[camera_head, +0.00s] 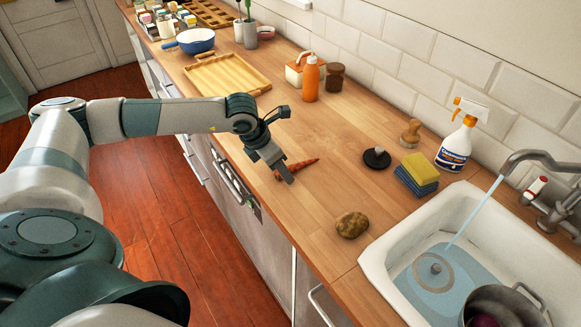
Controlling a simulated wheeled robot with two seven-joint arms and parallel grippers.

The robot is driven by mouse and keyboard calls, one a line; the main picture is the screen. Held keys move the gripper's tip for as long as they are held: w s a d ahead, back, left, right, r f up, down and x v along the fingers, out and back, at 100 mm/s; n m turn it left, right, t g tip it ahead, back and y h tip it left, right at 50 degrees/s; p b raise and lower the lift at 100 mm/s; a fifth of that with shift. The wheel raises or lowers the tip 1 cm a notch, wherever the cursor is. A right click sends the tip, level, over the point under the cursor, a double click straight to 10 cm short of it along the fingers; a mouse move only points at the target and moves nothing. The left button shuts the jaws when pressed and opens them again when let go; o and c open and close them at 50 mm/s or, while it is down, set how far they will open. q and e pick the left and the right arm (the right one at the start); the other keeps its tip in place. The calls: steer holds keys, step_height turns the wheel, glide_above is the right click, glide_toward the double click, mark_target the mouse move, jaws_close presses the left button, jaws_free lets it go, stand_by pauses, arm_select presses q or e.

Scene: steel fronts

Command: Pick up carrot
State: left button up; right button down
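An orange carrot (301,164) lies on the wooden counter, near the front edge, and part of it is hidden behind my gripper. My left gripper (287,176) reaches over the counter from the left and points down, with its fingertips close beside the carrot. I cannot tell whether the fingers touch the carrot, nor how far apart they are, because they overlap from this angle. My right gripper is not in view.
A black round object (377,158), sponges (417,180), a spray bottle (456,142) and an orange bottle (311,80) stand toward the wall. A sink (385,265) with running water is at the right; a wooden tray (228,74) lies farther back.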

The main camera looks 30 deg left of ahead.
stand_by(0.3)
arm_select(q)
steer(key=c, duration=1.1)
jaws_close()
steer(key=shift+r, duration=0.1)
